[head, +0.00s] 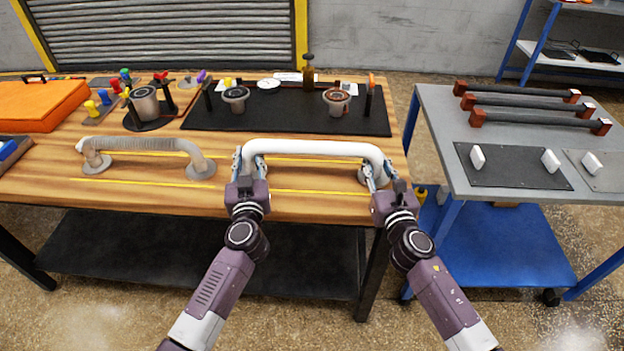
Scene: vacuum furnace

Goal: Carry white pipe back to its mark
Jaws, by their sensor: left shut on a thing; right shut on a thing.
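The white pipe (313,147) is a thick tube with both ends bent down, in the middle right of the wooden table. My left gripper (247,172) is shut on its left bent end. My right gripper (378,172) is shut on its right bent end. A grey round disc (364,180) shows partly at the pipe's right end; the left end's foot is hidden by my gripper. Yellow lines (310,193) run along the table in front of and behind the pipe. I cannot tell whether the pipe touches the table.
A grey ribbed pipe (140,144) stands to the left on two round feet. A black mat (290,120) with cups and tools lies behind. A grey cart (515,187) on the right holds several dark bars (535,119) and white blocks. An orange case (40,103) lies far left.

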